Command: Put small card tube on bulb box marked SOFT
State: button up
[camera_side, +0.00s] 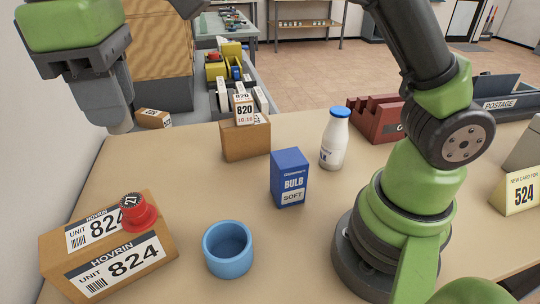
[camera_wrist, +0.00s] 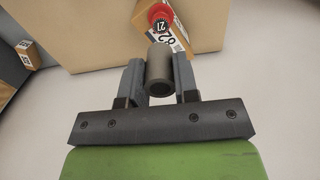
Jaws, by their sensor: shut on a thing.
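The blue bulb box (camera_side: 289,179) marked SOFT stands upright near the middle of the table in the side view. Its top is bare. My gripper (camera_side: 118,122) is at the upper left of the side view, raised and well to the left of the bulb box. In the wrist view my gripper (camera_wrist: 160,82) is shut on the small card tube (camera_wrist: 159,72), a grey-brown hollow cylinder with its open end facing the camera. In the side view only a bit of the tube's end shows below the fingers. The bulb box is not visible in the wrist view.
A parcel (camera_side: 110,255) marked 824 lies front left with a red round item (camera_side: 138,212) on it. A blue cup (camera_side: 228,250), a white bottle (camera_side: 335,140) and a cardboard box (camera_side: 246,139) stand around the bulb box. A dark red rack (camera_side: 376,120) is behind.

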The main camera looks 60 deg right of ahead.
jog(key=d, duration=0.9)
jog(key=m, duration=0.2)
send_over(289, 157)
notch_tip(289, 157, down, 5)
notch_tip(289, 157, down, 11)
jog(key=shift+f, duration=0.15)
jog(key=shift+f, duration=0.15)
jog(key=o, duration=0.9)
